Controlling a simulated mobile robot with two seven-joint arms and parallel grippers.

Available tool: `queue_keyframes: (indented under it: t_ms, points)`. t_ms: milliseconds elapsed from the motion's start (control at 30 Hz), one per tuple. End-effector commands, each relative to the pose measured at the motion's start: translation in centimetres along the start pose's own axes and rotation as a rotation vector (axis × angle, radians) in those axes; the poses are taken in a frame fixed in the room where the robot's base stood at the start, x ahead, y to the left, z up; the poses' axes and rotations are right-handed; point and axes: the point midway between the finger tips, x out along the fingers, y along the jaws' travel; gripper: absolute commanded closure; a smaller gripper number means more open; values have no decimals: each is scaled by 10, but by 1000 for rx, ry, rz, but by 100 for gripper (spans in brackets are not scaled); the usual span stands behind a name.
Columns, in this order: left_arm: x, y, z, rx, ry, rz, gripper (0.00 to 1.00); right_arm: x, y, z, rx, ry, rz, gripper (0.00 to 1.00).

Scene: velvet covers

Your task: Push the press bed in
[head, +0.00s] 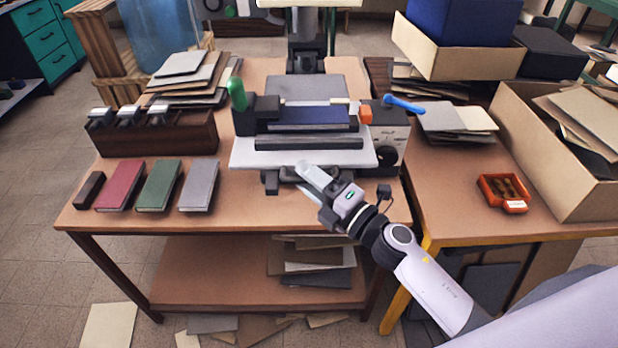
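The press stands at the middle back of the brown table. Its light grey press bed (245,152) sticks out toward the front and bears a dark blue cover (312,118) and a dark bar (308,143). A dark handle (270,181) sits below the bed's front edge. My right gripper (306,178) is at that front edge, its fingers over the handle's middle. Whether it touches the handle or is open cannot be made out. My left gripper is not in view.
Red, green and grey books (160,185) lie on the table's left, before a dark rack (155,135). A green-knobbed lever (237,93) and a blue lever (403,104) flank the press. An orange tray (503,192) lies on the right table.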

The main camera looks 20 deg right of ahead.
Motion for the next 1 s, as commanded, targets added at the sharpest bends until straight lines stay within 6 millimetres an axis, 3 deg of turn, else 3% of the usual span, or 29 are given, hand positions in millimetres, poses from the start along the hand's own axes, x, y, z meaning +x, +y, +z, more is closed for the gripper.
queue_keyframes:
  t_ms: [500,1000]
  points:
    - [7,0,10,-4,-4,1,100,-62,-2,0,-1,0,-2,61]
    - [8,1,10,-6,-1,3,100,-70,-1,-1,0,-4,2,60]
